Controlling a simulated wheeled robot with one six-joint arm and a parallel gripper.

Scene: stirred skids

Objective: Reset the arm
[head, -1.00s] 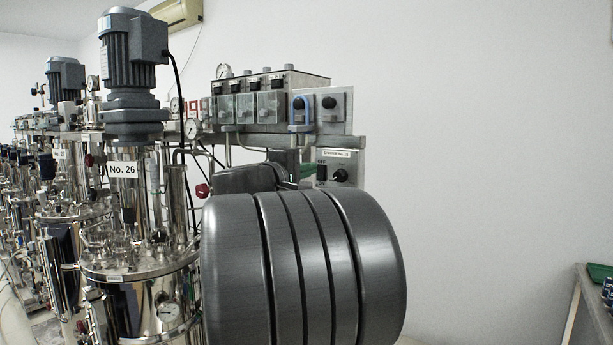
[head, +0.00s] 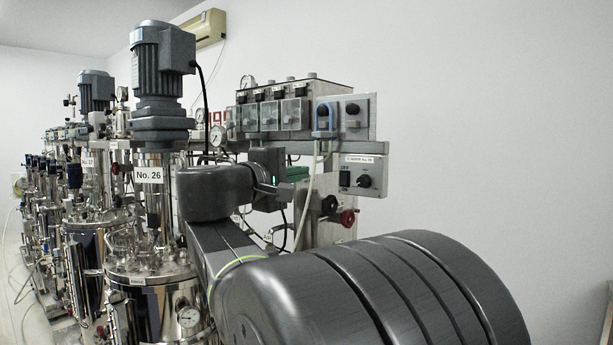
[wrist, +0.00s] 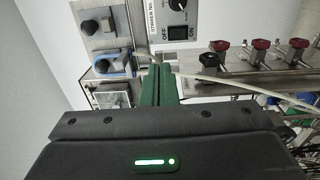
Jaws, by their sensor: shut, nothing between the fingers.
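My gripper (wrist: 156,84) shows in the wrist view, its two green fingers together with nothing between them. In the head view my gripper (head: 296,174) points right, in front of the reactor's control panels; my arm hides part of the skid behind it. The stirrer control box (head: 363,174) with a black knob and an ON/OFF switch is just right of the fingertips in the head view. Its switch (wrist: 182,33) shows beyond the fingers in the wrist view. I see no contact between the fingers and the box.
A steel reactor labelled No. 26 (head: 149,175) with a grey motor (head: 163,62) stands left of my arm; several more recede behind it. A blue hooked part (head: 324,116) sits on the upper panel. Red-handled valves (wrist: 261,45) line a rail. Bare wall fills the right.

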